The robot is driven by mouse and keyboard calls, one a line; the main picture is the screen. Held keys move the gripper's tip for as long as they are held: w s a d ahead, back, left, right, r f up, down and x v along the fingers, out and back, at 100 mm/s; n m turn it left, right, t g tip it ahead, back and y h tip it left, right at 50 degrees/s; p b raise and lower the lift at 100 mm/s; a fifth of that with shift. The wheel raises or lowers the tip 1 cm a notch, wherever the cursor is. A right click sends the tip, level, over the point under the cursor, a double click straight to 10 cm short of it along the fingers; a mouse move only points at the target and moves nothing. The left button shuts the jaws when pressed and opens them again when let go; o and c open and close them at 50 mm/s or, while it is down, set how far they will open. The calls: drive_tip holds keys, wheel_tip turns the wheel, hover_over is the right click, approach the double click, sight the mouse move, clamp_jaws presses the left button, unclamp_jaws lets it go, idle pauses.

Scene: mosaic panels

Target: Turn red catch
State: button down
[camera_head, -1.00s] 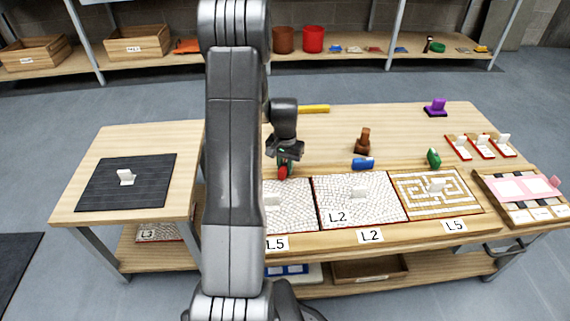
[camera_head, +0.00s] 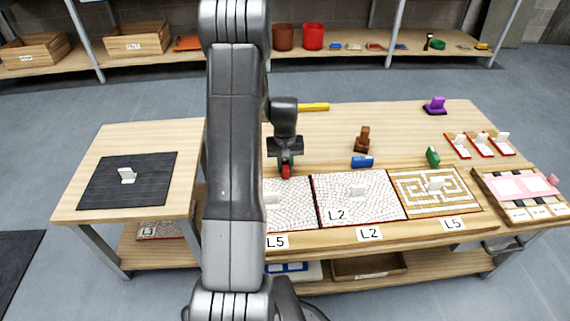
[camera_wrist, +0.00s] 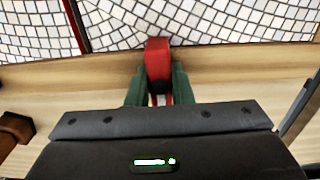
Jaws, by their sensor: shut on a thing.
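The red catch (camera_head: 286,172) stands at the back edge of the left mosaic panel (camera_head: 290,205), which my arm partly hides. My gripper (camera_head: 285,162) points down over it, shut on the catch. In the wrist view the red catch (camera_wrist: 158,58) sits between the two green fingers of my gripper (camera_wrist: 158,84). Its long red part points toward the mosaic tiles. A blue catch (camera_head: 362,162) and a green catch (camera_head: 433,156) stand farther right, behind the other panels.
The middle panel (camera_head: 345,208) and a maze-patterned panel (camera_head: 455,198) lie to the right. A brown block-like object (camera_head: 362,139) and a yellow bar (camera_head: 314,107) are behind. A purple object (camera_head: 435,105) stands at the back right. The table between them is bare.

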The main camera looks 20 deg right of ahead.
sight(285, 163)
drive_tip(key=c, duration=1.3)
unclamp_jaws()
wheel_tip(285, 163, up, 14)
drive_tip(key=p, duration=0.3)
drive_tip(key=shift+f, duration=0.1)
wheel_tip(285, 163, down, 14)
drive_tip(key=b, duration=0.3)
